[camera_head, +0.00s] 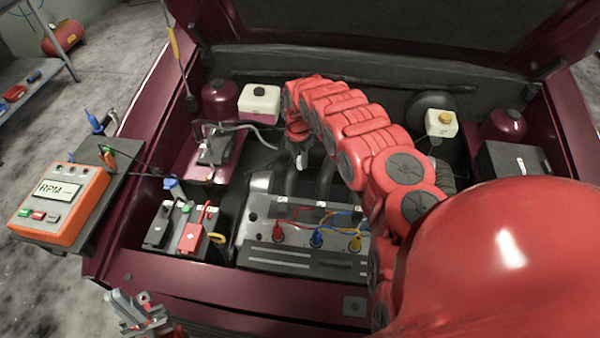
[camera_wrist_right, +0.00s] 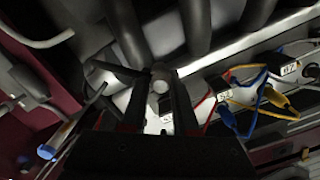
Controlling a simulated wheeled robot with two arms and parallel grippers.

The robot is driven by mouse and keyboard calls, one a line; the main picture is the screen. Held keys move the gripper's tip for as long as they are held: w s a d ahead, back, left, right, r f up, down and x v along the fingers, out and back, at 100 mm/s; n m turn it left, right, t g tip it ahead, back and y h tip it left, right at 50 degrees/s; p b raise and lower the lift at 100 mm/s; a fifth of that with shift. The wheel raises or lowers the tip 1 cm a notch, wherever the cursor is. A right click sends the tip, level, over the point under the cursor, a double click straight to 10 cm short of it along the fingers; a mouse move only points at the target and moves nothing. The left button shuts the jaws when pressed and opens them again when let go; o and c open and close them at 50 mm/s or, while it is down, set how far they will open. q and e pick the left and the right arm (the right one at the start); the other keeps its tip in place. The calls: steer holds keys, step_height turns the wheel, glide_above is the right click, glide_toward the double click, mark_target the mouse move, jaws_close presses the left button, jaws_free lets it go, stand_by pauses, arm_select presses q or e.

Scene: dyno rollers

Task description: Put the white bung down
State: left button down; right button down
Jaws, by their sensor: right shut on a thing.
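My right arm reaches over the engine bay from the right in the head view. Its gripper (camera_head: 300,148) is low over the back of the engine, beyond the grey block (camera_head: 262,228). In the right wrist view the gripper (camera_wrist_right: 158,80) is shut on a small pale round thing, the white bung (camera_wrist_right: 160,87). The bung hangs between the fingertips, and most of its body is hidden. I cannot tell whether it touches anything below. My left gripper (camera_head: 138,310) is at the bottom left of the head view, outside the bay, and its jaw opening is unclear.
Red, blue and yellow plugs with wires stand on the engine; the blue plug (camera_head: 316,237) is in the middle. A battery with a red clamp (camera_head: 192,237) is to the left. An orange RPM meter (camera_head: 60,203) sits outside the bay. Dark pipes (camera_wrist_right: 195,30) run near the right gripper.

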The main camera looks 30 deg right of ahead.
mark_target(300, 166)
step_height(300, 166, down, 4)
steer(key=shift+r+b, duration=0.25)
steer(key=shift+b, duration=0.9)
steer(key=shift+r, duration=0.1)
steer(key=c, duration=0.7)
jaws_free()
steer(key=shift+f, duration=0.2)
